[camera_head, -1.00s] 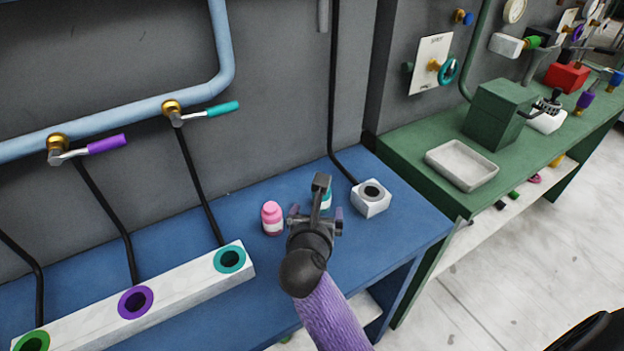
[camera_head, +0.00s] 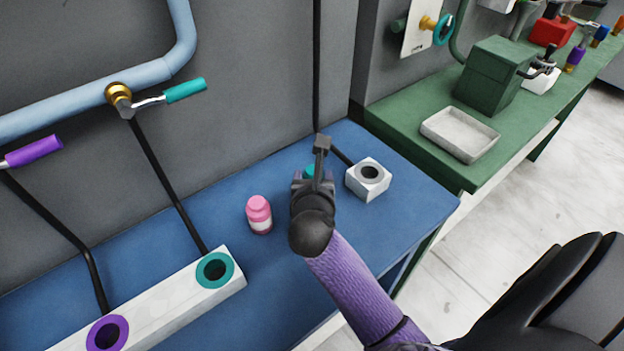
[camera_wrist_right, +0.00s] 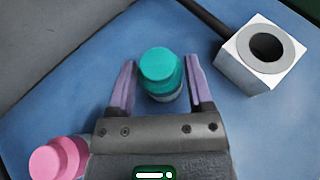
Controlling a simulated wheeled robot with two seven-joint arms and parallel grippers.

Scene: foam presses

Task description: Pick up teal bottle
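The teal bottle (camera_head: 309,172) stands on the blue bench, mostly hidden behind my right gripper (camera_head: 313,184) in the head view. In the right wrist view the teal cap of the bottle (camera_wrist_right: 161,70) shows from above, with a little pale body below it. The two purple fingers of my right gripper (camera_wrist_right: 161,88) are spread, one on each side of the bottle, with a narrow gap on both sides. The bottle sits toward the fingertips. My left gripper is not in view.
A pink bottle (camera_head: 259,214) stands just left of my right gripper. A white block with a round hole (camera_head: 368,179) is close on the right. A long white holder with coloured rings (camera_head: 170,308) lies at the front left. A green bench (camera_head: 400,130) stands at the right.

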